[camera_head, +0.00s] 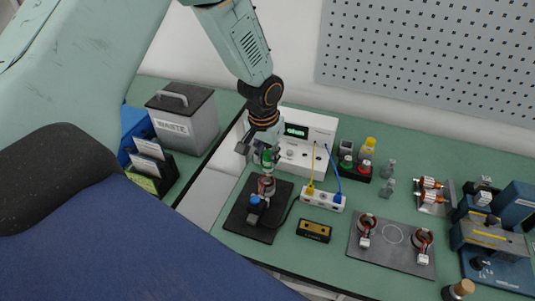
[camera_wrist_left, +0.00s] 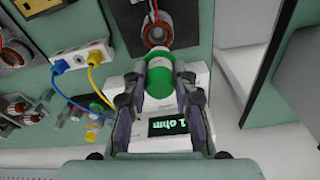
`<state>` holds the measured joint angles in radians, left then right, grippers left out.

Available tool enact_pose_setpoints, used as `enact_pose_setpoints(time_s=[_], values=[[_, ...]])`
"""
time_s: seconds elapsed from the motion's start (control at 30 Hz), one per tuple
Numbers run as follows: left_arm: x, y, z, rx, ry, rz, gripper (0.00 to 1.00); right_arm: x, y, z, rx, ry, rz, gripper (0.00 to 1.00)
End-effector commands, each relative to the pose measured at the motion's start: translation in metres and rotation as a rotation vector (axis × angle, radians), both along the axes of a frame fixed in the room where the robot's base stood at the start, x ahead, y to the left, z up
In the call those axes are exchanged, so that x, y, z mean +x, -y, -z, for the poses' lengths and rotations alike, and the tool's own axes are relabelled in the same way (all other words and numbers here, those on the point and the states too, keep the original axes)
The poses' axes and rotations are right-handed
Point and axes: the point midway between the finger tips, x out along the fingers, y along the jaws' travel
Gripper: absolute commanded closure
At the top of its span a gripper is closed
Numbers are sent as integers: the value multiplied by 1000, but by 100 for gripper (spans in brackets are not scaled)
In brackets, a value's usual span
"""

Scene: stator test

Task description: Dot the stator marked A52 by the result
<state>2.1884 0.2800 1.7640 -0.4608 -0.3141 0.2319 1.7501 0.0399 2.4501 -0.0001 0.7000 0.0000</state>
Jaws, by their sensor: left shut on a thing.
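My left gripper (camera_head: 262,152) is shut on a green-capped marker (camera_head: 268,158), held above a copper-wound stator (camera_head: 266,187) on a dark test plate (camera_head: 240,217). In the left wrist view the green marker (camera_wrist_left: 160,76) sits between the two fingers (camera_wrist_left: 158,98), with the stator (camera_wrist_left: 157,27) just beyond it. Two more stators, (camera_head: 367,223) and (camera_head: 423,239), stand on a grey plate (camera_head: 392,255). The white meter (camera_head: 318,124) has a lit display (camera_head: 296,131); the wrist view shows "1 ohm" on its display (camera_wrist_left: 172,127). No A52 mark is readable. My right gripper is out of view.
A white socket block (camera_head: 323,200) with yellow and blue leads stands right of the dark plate. A black holder (camera_head: 355,173) carries red- and green-topped pieces. A grey WASTE bin (camera_head: 187,118) stands left; blue fixtures (camera_head: 493,240) stand right.

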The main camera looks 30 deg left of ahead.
Motion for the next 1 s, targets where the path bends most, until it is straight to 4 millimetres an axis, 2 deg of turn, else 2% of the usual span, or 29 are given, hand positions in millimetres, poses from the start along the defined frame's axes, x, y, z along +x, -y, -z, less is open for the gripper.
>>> enact_pose_setpoints(time_s=[1.0], values=[[0,0,10,0,1,0,100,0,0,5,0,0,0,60]])
